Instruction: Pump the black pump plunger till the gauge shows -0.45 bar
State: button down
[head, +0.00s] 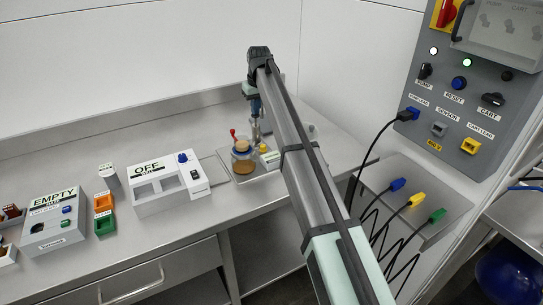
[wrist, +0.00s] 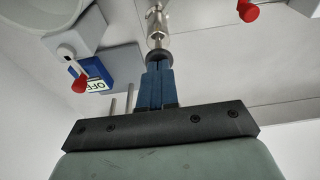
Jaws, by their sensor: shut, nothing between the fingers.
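My gripper (head: 254,108) points down over the tank equipment at the back of the bench, its blue fingers together. In the wrist view, my gripper (wrist: 158,60) is shut with nothing seen between the fingers. Just beyond the fingertips is a dark round knob (wrist: 159,45) on a bright metal fitting (wrist: 156,22), which may be the pump plunger. It lies in line with the fingers; I cannot tell whether they touch. In the head view the plunger is largely hidden by my arm and fingers. No gauge reading can be made out in either view.
A red-tipped lever (wrist: 79,84) stands beside a blue OFF box (wrist: 93,72), and another red knob (wrist: 248,11) is near. White OFF (head: 165,185) and EMPTY (head: 55,215) units stand left on the bench. A control panel (head: 470,100) with hanging cables is right.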

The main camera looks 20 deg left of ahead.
jog(key=shift+f, duration=1.55)
jog(key=shift+r, duration=2.5)
jog(key=shift+f, duration=0.15)
